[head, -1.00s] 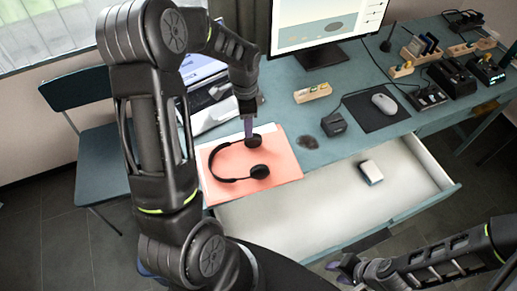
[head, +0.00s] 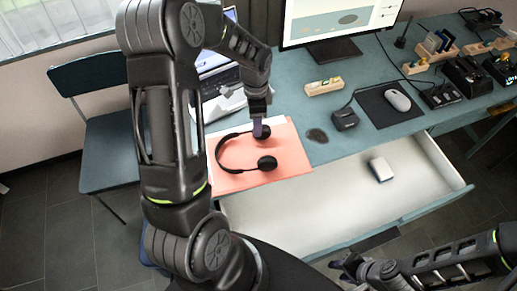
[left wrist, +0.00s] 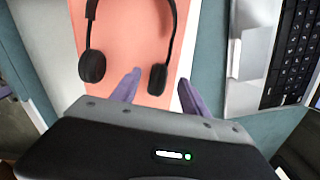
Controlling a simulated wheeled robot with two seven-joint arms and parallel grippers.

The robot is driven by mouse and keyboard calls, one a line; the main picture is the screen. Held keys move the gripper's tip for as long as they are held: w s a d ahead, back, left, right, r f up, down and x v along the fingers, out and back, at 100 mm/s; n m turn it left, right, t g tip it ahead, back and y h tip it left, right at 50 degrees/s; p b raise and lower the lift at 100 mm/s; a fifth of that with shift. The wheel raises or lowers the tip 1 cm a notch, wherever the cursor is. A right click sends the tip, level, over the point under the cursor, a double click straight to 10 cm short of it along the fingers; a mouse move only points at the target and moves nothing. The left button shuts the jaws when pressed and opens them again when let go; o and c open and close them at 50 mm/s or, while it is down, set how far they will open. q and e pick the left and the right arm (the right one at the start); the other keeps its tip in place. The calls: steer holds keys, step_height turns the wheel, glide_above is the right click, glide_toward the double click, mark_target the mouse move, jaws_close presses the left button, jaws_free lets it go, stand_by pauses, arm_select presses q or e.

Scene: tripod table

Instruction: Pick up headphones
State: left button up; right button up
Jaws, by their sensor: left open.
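Black headphones lie on a salmon-pink folder (head: 290,158) on the desk. In the head view their near ear cup (head: 266,163) is clear, and the far ear cup is partly behind my left gripper (head: 260,130). In the left wrist view, one ear cup (left wrist: 157,79) shows between the two purple fingers of my left gripper (left wrist: 157,88), and the other cup (left wrist: 92,66) is outside them. My left gripper is open, and I cannot tell whether it touches the headphones. My right gripper (head: 343,264) is open and empty, low in front of the drawer.
A laptop (head: 215,85) stands beside the folder. An open white drawer (head: 310,205) holds a small pale object (head: 381,169). A monitor (head: 337,20), a wooden block (head: 324,87), a black box (head: 344,119) and a mouse (head: 398,100) are on the desk. A chair (head: 95,110) stands left.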

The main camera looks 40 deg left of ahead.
arm_select(q)
step_height(320, 180, down, 4)
steer(key=shift+r+b, duration=0.1)
steer(key=shift+b, duration=0.85)
steer(key=shift+c, duration=0.3)
jaws_close()
